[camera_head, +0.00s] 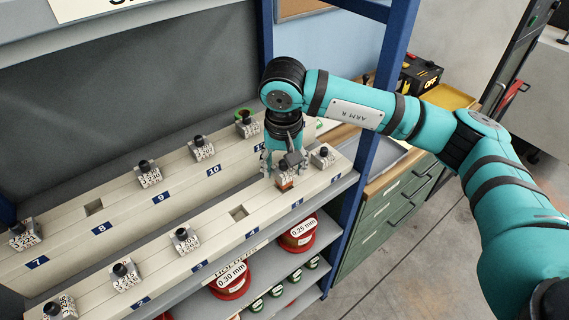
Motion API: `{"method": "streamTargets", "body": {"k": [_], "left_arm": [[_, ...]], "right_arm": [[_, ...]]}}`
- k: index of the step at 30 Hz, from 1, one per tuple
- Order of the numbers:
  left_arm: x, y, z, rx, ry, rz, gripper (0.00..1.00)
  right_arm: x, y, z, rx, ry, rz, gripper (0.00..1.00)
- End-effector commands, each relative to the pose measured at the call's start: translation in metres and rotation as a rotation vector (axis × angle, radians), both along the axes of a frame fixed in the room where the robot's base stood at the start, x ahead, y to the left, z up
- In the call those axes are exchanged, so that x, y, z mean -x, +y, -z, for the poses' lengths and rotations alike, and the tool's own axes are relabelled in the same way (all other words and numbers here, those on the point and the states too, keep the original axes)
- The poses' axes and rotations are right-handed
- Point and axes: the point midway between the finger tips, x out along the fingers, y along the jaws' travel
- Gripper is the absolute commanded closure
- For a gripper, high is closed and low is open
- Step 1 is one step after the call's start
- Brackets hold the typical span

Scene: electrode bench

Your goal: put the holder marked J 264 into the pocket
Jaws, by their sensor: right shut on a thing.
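My right gripper (282,162) points down over the front row of the rack, near the label 5. It is shut on a small grey holder (286,180) with a white label and an orange patch; its marking is too small to read. I cannot tell whether this holder sits in a pocket or is just above it. An empty square pocket (239,212) shows in the front row near label 4. Another empty pocket (95,208) is in the back row near label 8. My left gripper is not in view.
Other holders stand in the rack (68,276), including a close neighbour (322,156) right of my gripper and one (185,239) at the front. A blue post (378,95) stands right of the rack. Red spools (298,234) sit on the shelf below.

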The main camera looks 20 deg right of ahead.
Motion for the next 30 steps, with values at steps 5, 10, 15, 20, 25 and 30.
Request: {"method": "streamTargets", "body": {"k": [5, 10, 15, 20, 25, 30], "left_arm": [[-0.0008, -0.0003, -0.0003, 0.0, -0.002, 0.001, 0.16], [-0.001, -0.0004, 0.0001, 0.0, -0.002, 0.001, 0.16], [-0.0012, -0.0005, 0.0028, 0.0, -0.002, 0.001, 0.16], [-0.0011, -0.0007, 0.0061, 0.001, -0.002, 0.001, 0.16], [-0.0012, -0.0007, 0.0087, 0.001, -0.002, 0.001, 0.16], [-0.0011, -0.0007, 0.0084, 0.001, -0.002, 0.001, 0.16]], "right_arm": [[-0.0005, 0.0001, -0.0012, -0.001, -0.003, 0.0, 0.99], [-0.0004, 0.0001, -0.001, -0.001, -0.003, 0.0, 0.99], [-0.0006, 0.0002, -0.0005, -0.001, -0.003, 0.0, 0.99], [-0.0006, 0.0004, -0.0004, -0.001, -0.003, 0.0, 0.99], [-0.0006, 0.0005, -0.0006, -0.002, -0.003, 0.0, 0.99], [-0.0004, 0.0005, -0.0012, -0.001, -0.003, 0.0, 0.99]]}}
